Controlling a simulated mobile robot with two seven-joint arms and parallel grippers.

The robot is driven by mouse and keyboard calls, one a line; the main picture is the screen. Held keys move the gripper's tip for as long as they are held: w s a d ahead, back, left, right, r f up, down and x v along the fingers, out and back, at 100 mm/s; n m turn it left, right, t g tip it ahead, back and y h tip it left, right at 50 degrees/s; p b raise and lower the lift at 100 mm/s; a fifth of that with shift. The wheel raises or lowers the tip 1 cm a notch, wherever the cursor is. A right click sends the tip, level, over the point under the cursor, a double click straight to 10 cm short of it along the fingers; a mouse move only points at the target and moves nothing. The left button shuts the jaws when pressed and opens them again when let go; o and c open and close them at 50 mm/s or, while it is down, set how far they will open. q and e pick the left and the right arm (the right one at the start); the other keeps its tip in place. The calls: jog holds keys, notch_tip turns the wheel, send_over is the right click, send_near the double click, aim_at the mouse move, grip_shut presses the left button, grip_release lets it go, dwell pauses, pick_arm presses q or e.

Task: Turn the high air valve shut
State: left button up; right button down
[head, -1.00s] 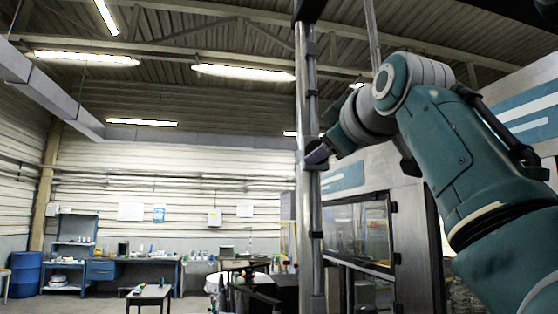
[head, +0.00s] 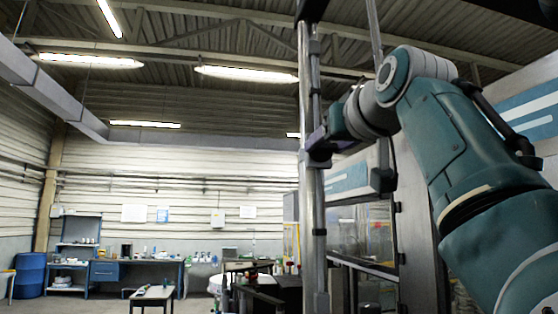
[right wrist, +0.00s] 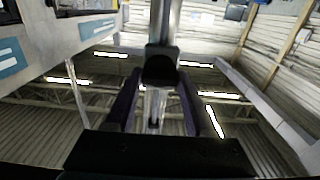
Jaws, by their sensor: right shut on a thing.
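The high air valve (head: 317,160) is a small grey fitting on a tall metal post at the middle of the head view. My right gripper (head: 320,139) is at the valve, its dark purple fingers seen edge-on against the post. In the right wrist view, the two fingers of the gripper (right wrist: 158,82) stand on either side of a dark handle (right wrist: 160,70) and are shut on it. The contact faces and the handle's exact angle are hard to make out. My left gripper is not in view.
The vertical post (head: 308,220) runs from the top of the head view to the bottom. A machine cabinet with a window (head: 350,232) stands behind it at right. A grey box (head: 382,180) hangs beside my arm. A blue workbench (head: 135,264) and small table (head: 152,294) are far off.

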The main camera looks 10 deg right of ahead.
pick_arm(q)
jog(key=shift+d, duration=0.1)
pick_arm(e)
jog(key=shift+f, duration=0.1)
dwell(0.4)
jog(key=shift+c, duration=1.3)
grip_release()
